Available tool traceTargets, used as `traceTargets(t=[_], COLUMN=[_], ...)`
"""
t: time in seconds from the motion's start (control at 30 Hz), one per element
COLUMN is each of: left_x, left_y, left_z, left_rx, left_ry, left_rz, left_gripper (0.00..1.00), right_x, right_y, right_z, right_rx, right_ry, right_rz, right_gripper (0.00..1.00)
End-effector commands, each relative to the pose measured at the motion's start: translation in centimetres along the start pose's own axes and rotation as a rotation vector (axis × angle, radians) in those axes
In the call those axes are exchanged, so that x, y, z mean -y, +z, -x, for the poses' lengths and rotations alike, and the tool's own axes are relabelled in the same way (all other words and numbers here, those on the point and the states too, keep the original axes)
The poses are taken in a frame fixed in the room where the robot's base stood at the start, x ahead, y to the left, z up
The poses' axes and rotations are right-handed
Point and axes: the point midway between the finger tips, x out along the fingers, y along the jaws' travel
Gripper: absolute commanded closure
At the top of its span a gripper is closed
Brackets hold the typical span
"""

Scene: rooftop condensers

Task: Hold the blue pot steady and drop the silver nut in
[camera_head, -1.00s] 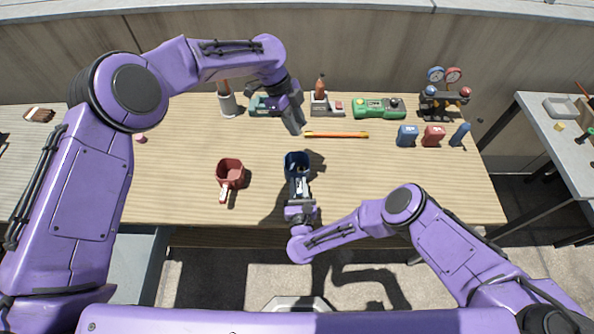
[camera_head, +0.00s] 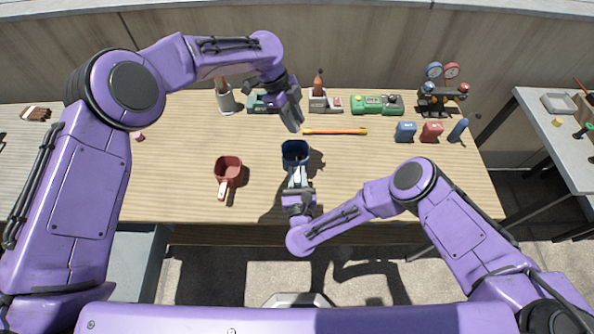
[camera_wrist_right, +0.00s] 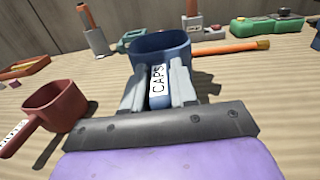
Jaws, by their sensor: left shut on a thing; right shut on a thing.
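The blue pot (camera_head: 295,151) stands on the wooden table in front of my right arm. My right gripper (camera_head: 298,178) is shut on its handle, which carries a label reading CAPS in the right wrist view (camera_wrist_right: 158,82). The pot's rim (camera_wrist_right: 160,43) faces up there. My left gripper (camera_head: 292,118) is shut, pointing down above the table just behind the pot, apart from it. What it holds is too small or hidden to see; no silver nut can be made out.
A red pot (camera_head: 228,171) stands left of the blue one. An orange-yellow stick (camera_head: 335,131) lies behind it. A green case (camera_head: 377,104), a gauge stand (camera_head: 440,97) and small blue (camera_head: 405,131) and red (camera_head: 431,132) containers stand at the back right.

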Motion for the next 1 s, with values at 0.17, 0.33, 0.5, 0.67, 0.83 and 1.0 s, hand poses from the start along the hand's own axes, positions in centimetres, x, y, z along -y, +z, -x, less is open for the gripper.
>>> traceTargets(t=[0.17, 0.33, 0.5, 0.67, 0.83, 1.0], left_x=[0.0, 0.0, 0.0, 0.0, 0.0, 0.0], left_y=[0.0, 0.0, 0.0, 0.0, 0.0, 0.0], left_z=[0.0, 0.0, 0.0, 0.0, 0.0, 0.0], left_rx=[0.000, 0.000, 0.000, 0.000, 0.000, 0.000], left_ry=[0.000, 0.000, 0.000, 0.000, 0.000, 0.000], left_rz=[0.000, 0.000, 0.000, 0.000, 0.000, 0.000], left_gripper=[1.00, 1.00, 1.00, 1.00, 1.00, 1.00], right_x=[-0.1, 0.0, -0.1, -0.1, -0.1, 0.0], right_y=[-1.2, -2.7, -3.7, -4.1, -4.1, -4.2], right_z=[0.0, 0.0, 0.0, 0.0, 0.0, 0.0], right_rx=[0.000, 0.001, 0.002, 0.001, 0.001, 0.001], right_ry=[0.000, 0.001, 0.000, 0.001, 0.001, 0.001], right_rz=[-0.001, 0.000, -0.001, -0.001, -0.001, -0.001], right_gripper=[1.00, 1.00, 1.00, 1.00, 1.00, 1.00])
